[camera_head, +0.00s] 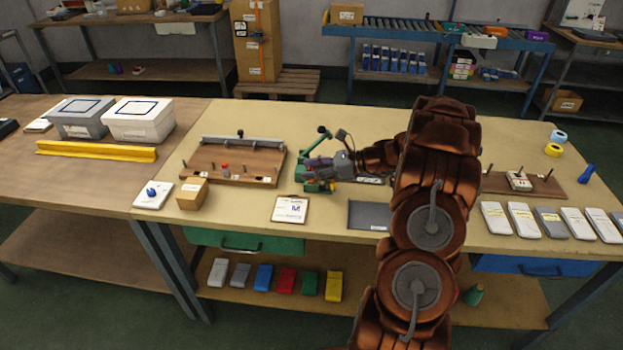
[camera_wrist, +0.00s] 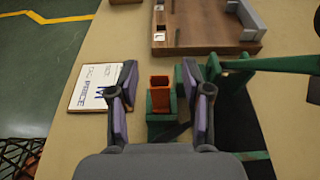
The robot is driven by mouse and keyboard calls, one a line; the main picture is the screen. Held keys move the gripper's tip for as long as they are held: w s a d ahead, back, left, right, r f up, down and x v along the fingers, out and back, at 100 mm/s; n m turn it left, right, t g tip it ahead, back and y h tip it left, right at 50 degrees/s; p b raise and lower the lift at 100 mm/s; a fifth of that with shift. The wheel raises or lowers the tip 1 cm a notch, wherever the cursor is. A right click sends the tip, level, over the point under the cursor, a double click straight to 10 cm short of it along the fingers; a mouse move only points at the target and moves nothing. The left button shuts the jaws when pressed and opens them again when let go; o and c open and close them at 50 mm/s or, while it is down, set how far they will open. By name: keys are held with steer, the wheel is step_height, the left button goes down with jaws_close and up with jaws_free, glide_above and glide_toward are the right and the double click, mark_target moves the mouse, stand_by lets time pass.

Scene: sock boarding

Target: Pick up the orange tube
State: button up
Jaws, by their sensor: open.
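The orange tube (camera_wrist: 160,85) stands in a small green holder (camera_wrist: 160,126) in the wrist view, with its open rim showing. My gripper (camera_wrist: 160,78) is open, with one purple-padded finger on each side of the tube and a visible gap to each. It holds nothing. In the head view my gripper (camera_head: 343,165) is low over the bench beside a green fixture (camera_head: 313,170). The tube is mostly hidden there by the gripper and fixture.
A wooden board (camera_head: 233,163) with a metal bar lies left of the fixture. A white card (camera_head: 290,209) lies in front, near the bench edge. A green arm (camera_wrist: 270,64) reaches close to my right finger in the wrist view. A dark flat pad (camera_head: 367,215) lies nearby.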

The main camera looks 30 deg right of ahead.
jaws_close()
stand_by(0.3)
